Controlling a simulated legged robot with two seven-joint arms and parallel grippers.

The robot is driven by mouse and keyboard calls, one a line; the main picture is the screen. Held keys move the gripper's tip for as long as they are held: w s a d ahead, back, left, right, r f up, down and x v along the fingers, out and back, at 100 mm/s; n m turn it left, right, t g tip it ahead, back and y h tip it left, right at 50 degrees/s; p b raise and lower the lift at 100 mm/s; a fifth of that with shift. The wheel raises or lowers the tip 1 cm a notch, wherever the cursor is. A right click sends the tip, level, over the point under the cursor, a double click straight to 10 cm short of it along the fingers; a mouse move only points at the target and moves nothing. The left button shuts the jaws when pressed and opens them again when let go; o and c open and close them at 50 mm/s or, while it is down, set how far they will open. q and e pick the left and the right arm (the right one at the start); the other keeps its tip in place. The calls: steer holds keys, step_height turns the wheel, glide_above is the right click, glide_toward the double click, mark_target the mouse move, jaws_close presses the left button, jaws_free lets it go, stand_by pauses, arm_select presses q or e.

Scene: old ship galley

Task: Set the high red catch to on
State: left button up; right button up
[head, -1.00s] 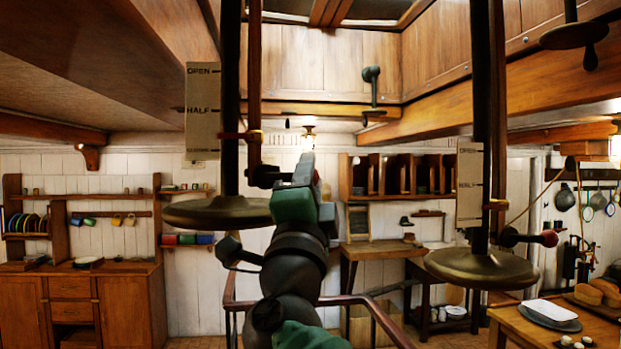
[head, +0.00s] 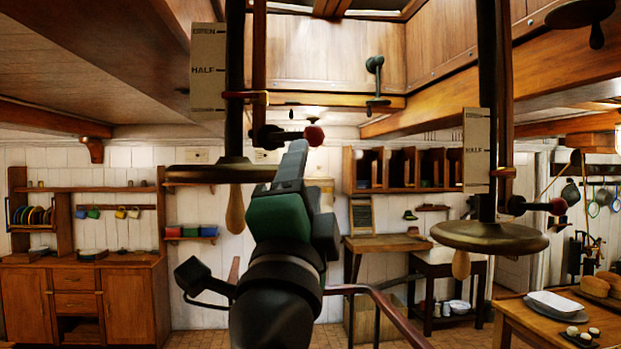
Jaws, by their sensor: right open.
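A dark catch with a red ball knob (head: 314,135) sticks out to the right from the left hanging post, roughly level. It is the higher of two red-knobbed catches; the lower one (head: 558,206) is on the right post. My right gripper (head: 296,152) points up just below the higher knob and is open. A small gap seems to show between them, but I cannot tell contact for sure. The jaws are seen edge-on, so the space between them is hidden. Pale plates (head: 265,156) behind the left post are too small to read. My left gripper is not in view.
The left post carries a wide round disc (head: 190,174) and a marked scale (head: 208,70). The right post has a similar disc (head: 489,237). A table with a tray (head: 553,303) is at the right.

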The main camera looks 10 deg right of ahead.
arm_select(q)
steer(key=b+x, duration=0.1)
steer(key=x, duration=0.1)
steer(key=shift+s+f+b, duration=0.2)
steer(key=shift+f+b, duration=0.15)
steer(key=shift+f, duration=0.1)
arm_select(e)
steer(key=v, duration=0.6)
steer(key=shift+f, duration=0.1)
